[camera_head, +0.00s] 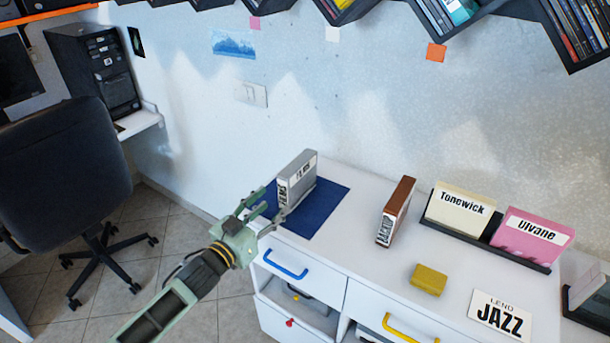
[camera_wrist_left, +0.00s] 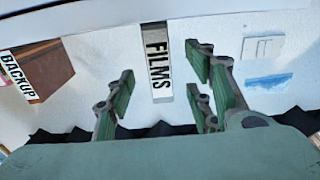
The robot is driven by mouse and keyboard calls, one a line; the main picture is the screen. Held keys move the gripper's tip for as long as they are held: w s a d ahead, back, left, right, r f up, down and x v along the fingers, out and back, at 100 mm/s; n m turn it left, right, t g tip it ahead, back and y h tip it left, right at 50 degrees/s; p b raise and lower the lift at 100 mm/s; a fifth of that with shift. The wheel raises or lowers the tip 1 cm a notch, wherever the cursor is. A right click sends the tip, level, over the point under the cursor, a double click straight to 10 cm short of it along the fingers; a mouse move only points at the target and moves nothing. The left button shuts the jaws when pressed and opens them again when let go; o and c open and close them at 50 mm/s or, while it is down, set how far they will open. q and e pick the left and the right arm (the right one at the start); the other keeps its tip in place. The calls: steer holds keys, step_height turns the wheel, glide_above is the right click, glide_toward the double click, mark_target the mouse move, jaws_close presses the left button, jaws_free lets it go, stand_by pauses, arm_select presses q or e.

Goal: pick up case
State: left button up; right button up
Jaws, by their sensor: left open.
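A grey case (camera_head: 302,177) stands upright on a dark blue mat (camera_head: 322,210) at the left end of the white cabinet top. In the left wrist view its spine, labelled FILMS (camera_wrist_left: 157,62), shows between my fingers. My left gripper (camera_head: 273,203) is open in front of the spine, with one finger to each side. In the left wrist view my left gripper (camera_wrist_left: 160,88) has a gap on both sides of the case. I cannot tell how far the fingertips reach along it. My right gripper is not in view.
A brown case (camera_head: 397,211), labelled BACKUP in the left wrist view (camera_wrist_left: 38,70), stands to the right. Beyond it are a black rack (camera_head: 487,245) with Tonewick and Ulvane cases, a yellow block (camera_head: 429,280) and a JAZZ card (camera_head: 500,315). Disc shelves hang above.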

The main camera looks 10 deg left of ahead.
mark_target(283, 195)
arm_select(q)
steer(key=x, duration=0.1)
steer(key=p+x, duration=0.1)
steer(key=x, duration=0.1)
steer(key=shift+w+d+r, duration=0.2)
steer(key=shift+w+r, duration=0.1)
steer(key=shift+r, duration=0.1)
steer(key=shift+x, duration=1.2)
steer(key=shift+w+d+f, duration=0.1)
steer(key=shift+w+f, duration=0.1)
steer(key=shift+w, duration=0.1)
steer(key=c, duration=0.9)
jaws_close()
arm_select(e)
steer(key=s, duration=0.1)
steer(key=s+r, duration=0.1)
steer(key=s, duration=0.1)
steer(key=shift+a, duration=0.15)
